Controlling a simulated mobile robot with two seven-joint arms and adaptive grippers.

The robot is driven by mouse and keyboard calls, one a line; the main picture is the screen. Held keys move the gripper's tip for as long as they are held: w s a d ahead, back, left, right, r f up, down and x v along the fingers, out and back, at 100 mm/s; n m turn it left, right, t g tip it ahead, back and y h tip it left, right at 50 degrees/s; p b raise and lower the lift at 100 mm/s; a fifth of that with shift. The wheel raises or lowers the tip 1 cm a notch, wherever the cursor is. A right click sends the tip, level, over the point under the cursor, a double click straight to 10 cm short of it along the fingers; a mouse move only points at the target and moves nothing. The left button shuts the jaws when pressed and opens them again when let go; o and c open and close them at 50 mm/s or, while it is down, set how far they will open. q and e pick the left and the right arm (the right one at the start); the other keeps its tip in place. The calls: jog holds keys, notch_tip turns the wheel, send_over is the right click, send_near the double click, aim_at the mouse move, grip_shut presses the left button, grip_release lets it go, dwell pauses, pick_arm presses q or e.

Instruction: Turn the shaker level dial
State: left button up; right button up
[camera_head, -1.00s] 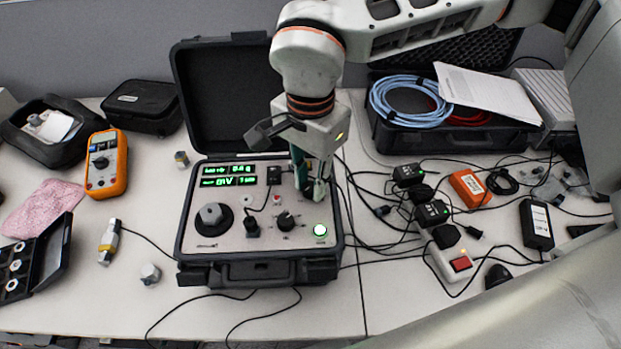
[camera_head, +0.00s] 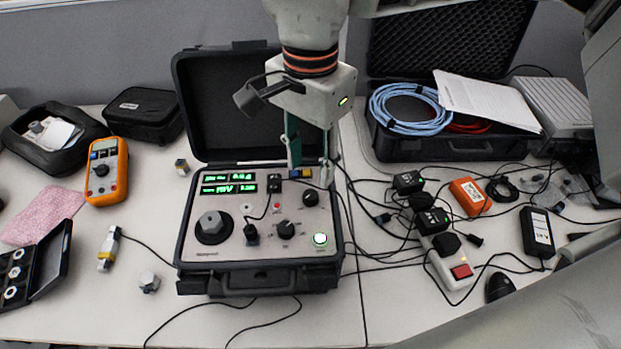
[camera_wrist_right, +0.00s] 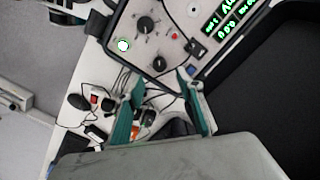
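The shaker is a black open case (camera_head: 258,275) with a grey control panel. A small black dial with a pointer (camera_head: 286,229) sits on the panel's lower right; it also shows in the right wrist view (camera_wrist_right: 145,25). A larger black round mount with a grey hexagonal piece (camera_head: 212,227) sits on the panel's left. I cannot read which is the level dial. My right gripper (camera_head: 312,168) is open, its teal fingers over the panel's back right corner, apart from both; its fingers also show in the right wrist view (camera_wrist_right: 160,82). My left gripper is not in view.
A green lit button (camera_head: 320,239) is right of the small dial. A plugged black connector (camera_head: 251,233) stands left of it. The raised lid (camera_head: 225,110) stands behind the panel. Cables and black adapters (camera_head: 430,220) crowd the table's right side.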

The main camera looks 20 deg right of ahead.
notch_tip(320, 180, up, 5)
dwell(0.3)
jog(key=shift+s, duration=0.1)
dwell(0.3)
